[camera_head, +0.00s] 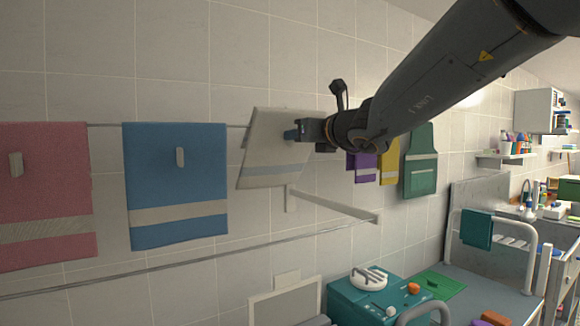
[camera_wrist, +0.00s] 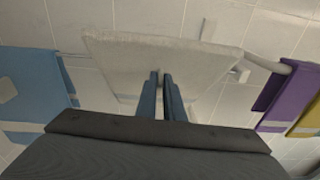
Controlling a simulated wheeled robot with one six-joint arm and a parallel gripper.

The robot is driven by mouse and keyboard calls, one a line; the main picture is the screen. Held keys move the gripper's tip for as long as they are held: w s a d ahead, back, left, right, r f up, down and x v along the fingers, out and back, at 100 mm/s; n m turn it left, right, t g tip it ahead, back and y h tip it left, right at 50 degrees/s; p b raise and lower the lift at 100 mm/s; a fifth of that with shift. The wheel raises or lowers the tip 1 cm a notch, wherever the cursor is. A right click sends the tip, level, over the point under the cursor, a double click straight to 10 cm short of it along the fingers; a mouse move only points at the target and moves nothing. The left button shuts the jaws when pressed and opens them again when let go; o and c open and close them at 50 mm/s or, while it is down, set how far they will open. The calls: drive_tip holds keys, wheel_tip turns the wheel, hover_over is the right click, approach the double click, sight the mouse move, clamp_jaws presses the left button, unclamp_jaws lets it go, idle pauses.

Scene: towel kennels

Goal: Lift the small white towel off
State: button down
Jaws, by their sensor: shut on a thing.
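The small white towel (camera_head: 262,148) is tilted at the wall, with a grey band near its lower edge. My gripper (camera_head: 292,134) is shut on its right side in the head view. In the wrist view the towel (camera_wrist: 120,55) spreads across the top middle, and my two fingers (camera_wrist: 162,80) are close together against it. The fingertips are partly hidden at the towel. I cannot tell whether the towel still touches the rail (camera_head: 108,125) behind it.
A blue towel (camera_head: 172,165) and a pink towel (camera_head: 45,180) hang to the left. Purple (camera_head: 363,168), yellow (camera_head: 389,160) and green (camera_head: 421,145) cloths hang to the right. A bracket (camera_head: 335,205) juts out below the towel. A teal box (camera_head: 350,296) stands lower down.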

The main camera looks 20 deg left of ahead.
wheel_tip(320, 180, up, 8)
drive_tip(key=s+d+y, duration=0.1)
drive_tip(key=s+d, duration=0.1)
drive_tip(key=b+v, duration=0.1)
drive_tip(key=v, duration=0.8)
drive_tip(key=shift+s+f+n+t, duration=0.3)
drive_tip(key=shift+f+t, duration=0.1)
drive_tip(key=shift+f, duration=0.1)
